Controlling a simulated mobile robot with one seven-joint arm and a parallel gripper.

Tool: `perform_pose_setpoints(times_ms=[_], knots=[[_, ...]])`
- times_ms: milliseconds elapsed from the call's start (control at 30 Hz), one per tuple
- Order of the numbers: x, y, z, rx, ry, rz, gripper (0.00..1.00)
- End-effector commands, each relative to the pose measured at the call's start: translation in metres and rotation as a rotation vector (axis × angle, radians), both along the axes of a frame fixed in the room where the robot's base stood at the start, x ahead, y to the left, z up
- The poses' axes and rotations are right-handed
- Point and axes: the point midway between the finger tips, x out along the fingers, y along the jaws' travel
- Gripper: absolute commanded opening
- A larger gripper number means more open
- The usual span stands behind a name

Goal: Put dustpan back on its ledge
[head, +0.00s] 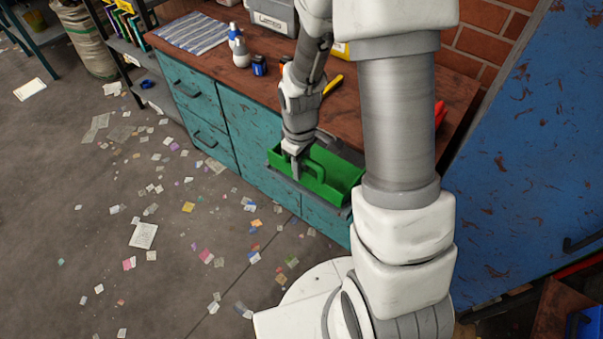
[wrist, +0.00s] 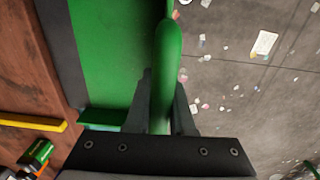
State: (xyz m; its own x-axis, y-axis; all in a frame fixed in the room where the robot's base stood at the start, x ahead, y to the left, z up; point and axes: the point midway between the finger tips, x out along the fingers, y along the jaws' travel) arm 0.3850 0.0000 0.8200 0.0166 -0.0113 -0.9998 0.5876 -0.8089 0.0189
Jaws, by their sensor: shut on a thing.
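The green dustpan (head: 336,190) is at the front edge of the teal cabinet's wooden top. My gripper (head: 293,158) is above its left part, pointing down. In the wrist view the fingers (wrist: 160,105) are shut on the dustpan's green handle (wrist: 166,75), one on each side, and the pan (wrist: 105,50) spreads to the left. A dark grey ledge (head: 284,180) shows along the cabinet front under the dustpan. I cannot tell whether the dustpan rests on it or hangs just above. A dark strip (wrist: 62,50) lies between pan and wood in the wrist view.
The wooden top (head: 270,88) holds spray bottles (head: 240,52), a striped cloth (head: 193,32), a grey bin (head: 272,15) and a yellow-handled tool (head: 333,84). Paper scraps litter the floor (head: 80,240). A blue cabinet (head: 530,150) stands at the right.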

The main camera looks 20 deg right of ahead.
Motion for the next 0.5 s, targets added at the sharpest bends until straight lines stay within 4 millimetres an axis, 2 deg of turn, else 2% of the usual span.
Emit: perform_pose_setpoints(times_ms=[33,133,467,500], knots=[[-0.001,0.000,-0.011,0.000,0.004,0.000,0.00],[-0.001,0.000,-0.023,-0.001,0.003,0.000,0.00],[0.000,0.000,-0.026,0.000,0.000,0.000,0.00],[0.000,0.000,-0.026,-0.001,0.001,0.000,0.25]])
